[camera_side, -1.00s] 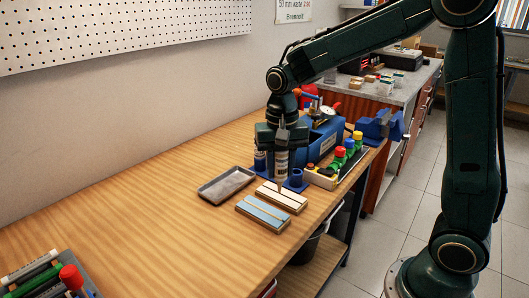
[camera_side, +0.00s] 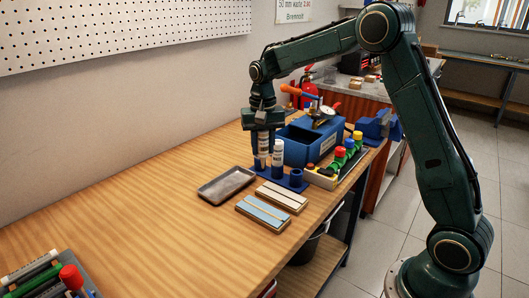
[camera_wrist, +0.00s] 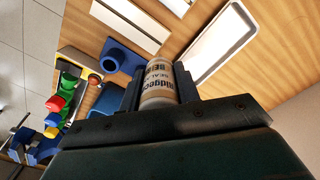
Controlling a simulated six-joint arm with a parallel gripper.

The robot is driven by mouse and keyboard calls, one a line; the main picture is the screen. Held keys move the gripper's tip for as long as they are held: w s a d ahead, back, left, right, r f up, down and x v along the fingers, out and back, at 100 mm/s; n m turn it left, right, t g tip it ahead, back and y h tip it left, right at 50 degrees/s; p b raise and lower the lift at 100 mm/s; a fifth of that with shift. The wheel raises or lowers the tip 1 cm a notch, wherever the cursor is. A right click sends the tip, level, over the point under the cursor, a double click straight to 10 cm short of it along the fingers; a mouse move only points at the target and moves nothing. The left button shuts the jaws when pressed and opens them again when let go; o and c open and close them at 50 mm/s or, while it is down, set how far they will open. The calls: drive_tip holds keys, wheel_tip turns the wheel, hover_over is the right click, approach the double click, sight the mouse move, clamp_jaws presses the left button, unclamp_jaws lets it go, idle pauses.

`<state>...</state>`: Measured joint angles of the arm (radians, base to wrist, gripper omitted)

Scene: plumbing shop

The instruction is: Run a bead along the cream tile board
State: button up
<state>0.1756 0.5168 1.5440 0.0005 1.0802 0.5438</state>
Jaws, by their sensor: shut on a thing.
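The cream tile board (camera_side: 283,197) lies on the bench, beside a blue tile board (camera_side: 262,214). My gripper (camera_side: 262,132) is shut on a sealant tube (camera_side: 263,149) above the left end of the blue tube rack (camera_side: 296,185), behind the cream board and apart from it. In the wrist view my gripper (camera_wrist: 160,95) holds the tube (camera_wrist: 158,80), whose label includes the words BEIGE and SEALANT. Its nozzle is hidden, and I cannot tell whether its lower end is in a rack cup. Another tube (camera_side: 278,155) stands upright in the rack. The rack's right cup (camera_side: 296,176) is empty.
A grey metal tray (camera_side: 227,185) lies left of the boards. A blue toolbox (camera_side: 310,144) and a holder with colored-top bottles (camera_side: 341,160) stand behind and right of the rack. Markers (camera_side: 42,280) lie at front left.

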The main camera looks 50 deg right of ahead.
sight(263, 158)
drive_tip(key=shift+f, duration=0.15)
drive_tip(key=shift+f, duration=1.75)
drive_tip(key=shift+f, duration=0.8)
idle(1.3)
drive_tip(key=shift+s, duration=2.75)
idle(1.2)
